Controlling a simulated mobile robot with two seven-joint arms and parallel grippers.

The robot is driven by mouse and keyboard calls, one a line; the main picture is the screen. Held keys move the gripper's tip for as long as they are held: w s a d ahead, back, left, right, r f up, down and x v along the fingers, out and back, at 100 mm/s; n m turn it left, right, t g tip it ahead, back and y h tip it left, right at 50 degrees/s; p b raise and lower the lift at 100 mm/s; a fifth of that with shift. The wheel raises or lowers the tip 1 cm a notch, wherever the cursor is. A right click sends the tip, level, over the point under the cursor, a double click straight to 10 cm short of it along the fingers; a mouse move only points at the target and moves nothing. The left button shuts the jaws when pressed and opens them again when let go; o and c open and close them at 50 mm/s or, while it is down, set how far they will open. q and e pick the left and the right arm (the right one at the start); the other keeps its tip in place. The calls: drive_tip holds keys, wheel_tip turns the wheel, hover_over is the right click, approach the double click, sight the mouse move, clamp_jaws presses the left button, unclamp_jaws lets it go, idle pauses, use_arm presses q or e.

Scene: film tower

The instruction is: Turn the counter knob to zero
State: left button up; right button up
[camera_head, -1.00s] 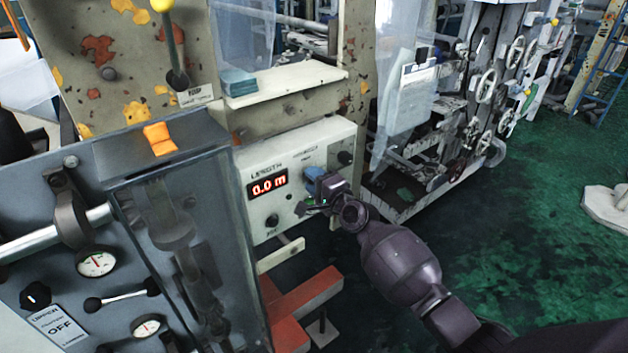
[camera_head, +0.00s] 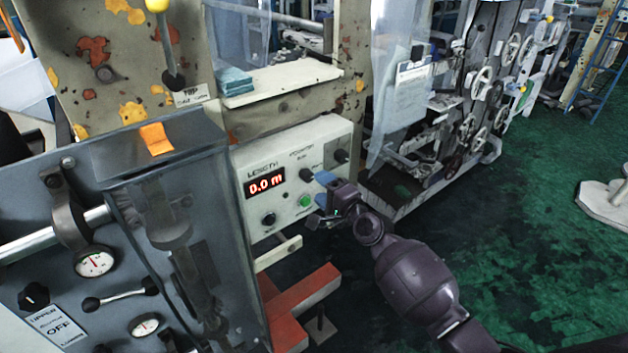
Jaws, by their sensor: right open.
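The white counter panel (camera_head: 290,150) carries a red display (camera_head: 265,184) that reads 0.0 m under the word LENGTH. My right gripper (camera_head: 318,200) is open, just right of the green button and below the middle knob. It looks empty and apart from the knobs; exact depth is hard to tell. My left gripper is not in view.
A grey cabinet with a clear cover (camera_head: 165,180), gauges and levers stands at the left. A red beam (camera_head: 305,295) juts out below the panel. A clear hanging sheet (camera_head: 395,70) is behind my right arm. Green floor (camera_head: 530,220) is open at the right.

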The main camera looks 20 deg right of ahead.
drive_tip(key=v, duration=0.5)
drive_tip(key=shift+s+d, duration=0.1)
drive_tip(key=shift+s, duration=0.2)
drive_tip(key=s+d+f+n+g+h, duration=0.2)
drive_tip(key=s+f+n, duration=0.5)
drive_tip(key=s, duration=0.6)
drive_tip(key=s+d+f+n+g+h, duration=0.2)
drive_tip(key=s+f+n, duration=0.6)
drive_tip(key=s, duration=0.6)
wheel_tip(320, 180, down, 3)
drive_tip(key=shift+s+r+g+h, duration=0.2)
drive_tip(key=shift+g+h, duration=0.5)
drive_tip(key=shift+h, duration=0.5)
drive_tip(key=shift+w, duration=0.1)
